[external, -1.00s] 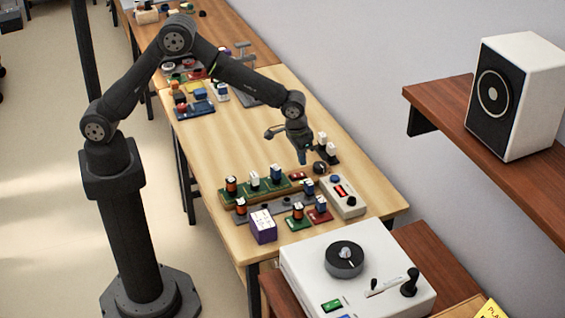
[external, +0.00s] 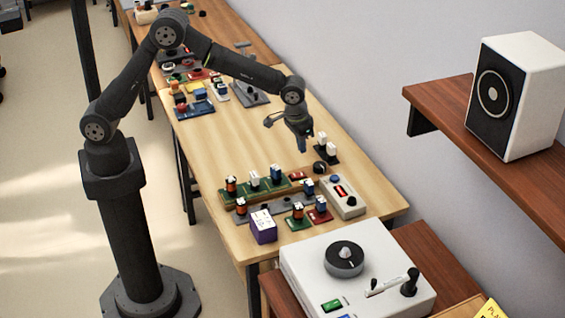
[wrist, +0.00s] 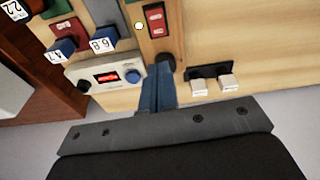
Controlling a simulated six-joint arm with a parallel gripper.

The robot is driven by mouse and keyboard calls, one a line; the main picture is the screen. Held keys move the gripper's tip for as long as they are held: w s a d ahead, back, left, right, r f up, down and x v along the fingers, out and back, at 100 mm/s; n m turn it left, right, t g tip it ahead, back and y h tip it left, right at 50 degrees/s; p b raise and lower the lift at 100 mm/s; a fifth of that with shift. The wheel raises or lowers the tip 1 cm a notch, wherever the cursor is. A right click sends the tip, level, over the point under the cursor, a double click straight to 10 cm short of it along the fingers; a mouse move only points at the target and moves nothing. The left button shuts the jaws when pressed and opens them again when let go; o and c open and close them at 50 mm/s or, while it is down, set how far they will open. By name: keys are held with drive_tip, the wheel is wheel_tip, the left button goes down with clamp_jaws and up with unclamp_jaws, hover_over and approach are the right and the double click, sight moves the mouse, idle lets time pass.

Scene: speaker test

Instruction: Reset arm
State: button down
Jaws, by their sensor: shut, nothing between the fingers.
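My gripper (external: 303,146) hangs above the workbench (external: 222,144), pointing down, shut and empty. In the wrist view my gripper (wrist: 160,75) shows as two blue fingers pressed together. Their tips overlap a black knob (wrist: 166,61) in that picture; the external view shows the gripper above and slightly left of this knob (external: 320,167), apart from it. A grey control box (external: 343,197) with a red display stands nearer the camera than the gripper. It also shows in the wrist view (wrist: 128,86), left of the fingers.
Green boards (external: 262,187) with several components and a purple box (external: 263,227) occupy the near bench. A dark block with white switches (external: 327,148) is right of the gripper. A white machine (external: 357,270) and a shelf speaker (external: 515,95) stand nearby. The bench left of the gripper is clear.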

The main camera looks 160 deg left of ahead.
wheel_tip(320, 180, up, 7)
drive_tip(key=d+n, duration=0.2)
drive_tip(key=n, duration=0.6)
drive_tip(key=shift+w+f, duration=0.15)
drive_tip(key=shift+f, duration=0.1)
drive_tip(key=shift+a+f+m, duration=0.35)
drive_tip(key=shift+f+m, duration=1.1)
drive_tip(key=shift+f, duration=0.15)
drive_tip(key=shift+a+f+m, duration=0.4)
drive_tip(key=shift+f+m, duration=1.1)
drive_tip(key=shift+f, duration=0.15)
drive_tip(key=shift+a+f+m, duration=0.35)
drive_tip(key=shift+f+m, duration=1.1)
drive_tip(key=shift+f, duration=0.15)
